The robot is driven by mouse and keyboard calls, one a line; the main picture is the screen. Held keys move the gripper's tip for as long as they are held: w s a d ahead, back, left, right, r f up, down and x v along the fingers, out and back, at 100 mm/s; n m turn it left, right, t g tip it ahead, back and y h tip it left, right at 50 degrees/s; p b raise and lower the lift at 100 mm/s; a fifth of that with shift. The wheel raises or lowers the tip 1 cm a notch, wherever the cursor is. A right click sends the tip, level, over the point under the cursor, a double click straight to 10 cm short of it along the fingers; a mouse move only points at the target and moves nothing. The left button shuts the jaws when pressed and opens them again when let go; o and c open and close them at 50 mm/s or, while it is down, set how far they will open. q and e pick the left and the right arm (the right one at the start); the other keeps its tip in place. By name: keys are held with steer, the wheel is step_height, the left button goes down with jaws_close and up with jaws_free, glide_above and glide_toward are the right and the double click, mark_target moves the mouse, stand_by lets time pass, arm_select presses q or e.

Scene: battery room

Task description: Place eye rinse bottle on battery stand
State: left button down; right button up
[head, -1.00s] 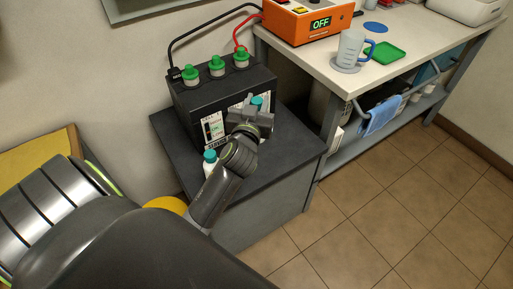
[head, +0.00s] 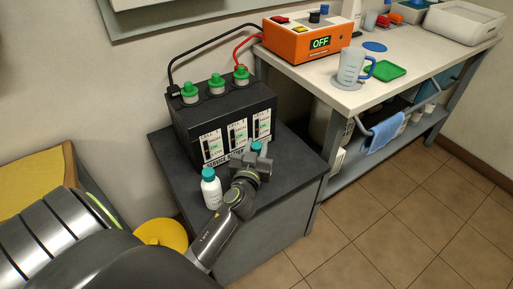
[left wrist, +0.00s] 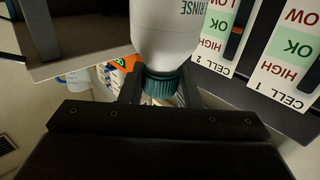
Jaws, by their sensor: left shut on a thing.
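My left gripper (head: 252,160) is shut on the cap of a white bottle lettered "RINSE" (left wrist: 167,32). In the left wrist view its green cap (left wrist: 161,84) sits between the fingers. In the head view only the held bottle's teal cap (head: 256,146) shows clearly; the gripper hides most of its body. The gripper is over the dark grey battery stand (head: 301,165), in front of the battery. I cannot tell whether the bottle's base touches the stand top. My right gripper is not in view.
A second white bottle with a teal cap (head: 211,189) stands upright on the stand, left of my gripper. The black battery (head: 185,130) with green caps fills the back of the stand. An orange charger (head: 295,45) and a jug (head: 350,67) are on the bench. The stand's right side is clear.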

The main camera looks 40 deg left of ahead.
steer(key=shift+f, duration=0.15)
arm_select(q)
steer(key=c, duration=1.1)
jaws_free()
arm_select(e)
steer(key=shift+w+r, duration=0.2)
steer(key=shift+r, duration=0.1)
arm_select(q)
steer(key=shift+b+v, duration=0.45)
steer(key=shift+v, duration=5.55)
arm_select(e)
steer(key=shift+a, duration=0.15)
